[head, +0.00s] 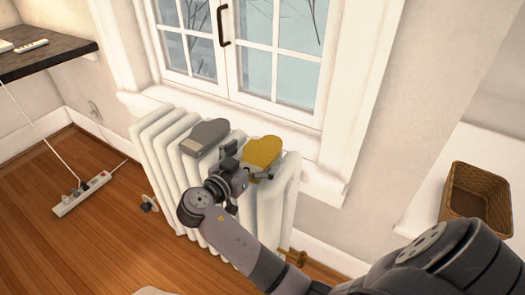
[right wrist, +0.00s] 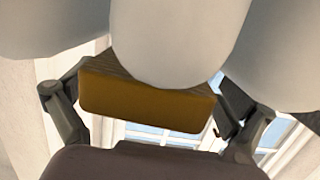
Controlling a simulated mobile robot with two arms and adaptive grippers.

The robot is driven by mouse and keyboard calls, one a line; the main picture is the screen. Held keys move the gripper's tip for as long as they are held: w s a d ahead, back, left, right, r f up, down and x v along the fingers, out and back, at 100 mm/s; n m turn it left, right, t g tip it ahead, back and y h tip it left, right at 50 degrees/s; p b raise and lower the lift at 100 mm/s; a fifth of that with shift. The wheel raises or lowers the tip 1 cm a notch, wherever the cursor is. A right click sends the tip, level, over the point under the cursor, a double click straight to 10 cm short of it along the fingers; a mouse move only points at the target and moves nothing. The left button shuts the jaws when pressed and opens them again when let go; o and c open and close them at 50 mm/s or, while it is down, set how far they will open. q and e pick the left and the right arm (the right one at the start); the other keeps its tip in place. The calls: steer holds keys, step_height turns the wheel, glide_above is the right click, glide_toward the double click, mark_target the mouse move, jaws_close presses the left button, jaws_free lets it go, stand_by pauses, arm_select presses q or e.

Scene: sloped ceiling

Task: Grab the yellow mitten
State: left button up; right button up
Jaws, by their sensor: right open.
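The yellow mitten (head: 263,151) lies on top of the white radiator (head: 165,150) below the window. My right gripper (head: 246,164) is at the mitten's near edge, with its fingers apart. In the right wrist view, the brown-yellow edge of the mitten (right wrist: 145,103) shows between the two spread fingers of the right gripper (right wrist: 155,95), with pale radiator columns in front of its upper part. I cannot tell if the fingers touch it. My left gripper is not in view.
A grey mitten (head: 205,136) lies on the radiator to the left of the yellow one. The window (head: 245,50) and its sill are just behind. A wicker basket (head: 462,190) stands at the right. A power strip (head: 82,194) lies on the wooden floor at the left.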

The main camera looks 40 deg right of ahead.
steer(key=shift+a, duration=0.1)
steer(key=shift+c, duration=0.6)
steer(key=c, duration=1.1)
steer(key=shift+o, duration=0.2)
